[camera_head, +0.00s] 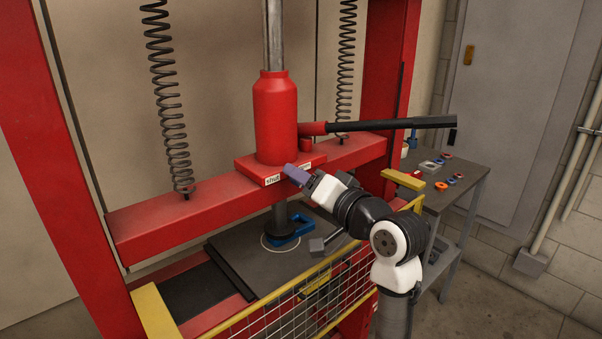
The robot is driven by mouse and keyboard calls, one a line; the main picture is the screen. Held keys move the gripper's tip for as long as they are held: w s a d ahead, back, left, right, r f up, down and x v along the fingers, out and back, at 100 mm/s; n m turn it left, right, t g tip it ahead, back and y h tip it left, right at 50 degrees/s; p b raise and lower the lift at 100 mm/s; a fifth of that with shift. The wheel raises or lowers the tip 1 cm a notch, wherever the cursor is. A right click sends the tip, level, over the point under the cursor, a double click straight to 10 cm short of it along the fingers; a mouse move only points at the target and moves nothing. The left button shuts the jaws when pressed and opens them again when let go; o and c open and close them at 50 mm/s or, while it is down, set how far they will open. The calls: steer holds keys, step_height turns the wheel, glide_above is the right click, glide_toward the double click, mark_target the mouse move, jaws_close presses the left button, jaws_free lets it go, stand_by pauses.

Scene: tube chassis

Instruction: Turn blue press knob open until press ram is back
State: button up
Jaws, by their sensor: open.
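The blue press knob (296,174) sticks out from the front of the red jack's base, between a label reading "shut" and a partly hidden second label. My gripper (306,180) is open at the knob, coming from the right. I cannot tell whether the fingers touch the knob. The grey press ram (280,216) reaches down from below the red crossbeam. Its dark foot (282,234) is low, by a blue part (303,225) on the dark press plate (262,268). I cannot tell whether the foot touches that part.
A yellow-edged mesh guard (330,291) stands in front of the plate, close below my arm. A black-handled pump lever (395,124) juts right above my arm. A side table (455,165) with small coloured parts stands at right. Coil springs (169,95) flank the red jack (275,115).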

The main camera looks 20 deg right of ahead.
steer(key=shift+w+a, duration=0.2)
steer(key=shift+w, duration=0.45)
steer(key=c, duration=1)
steer(key=shift+o, duration=0.2)
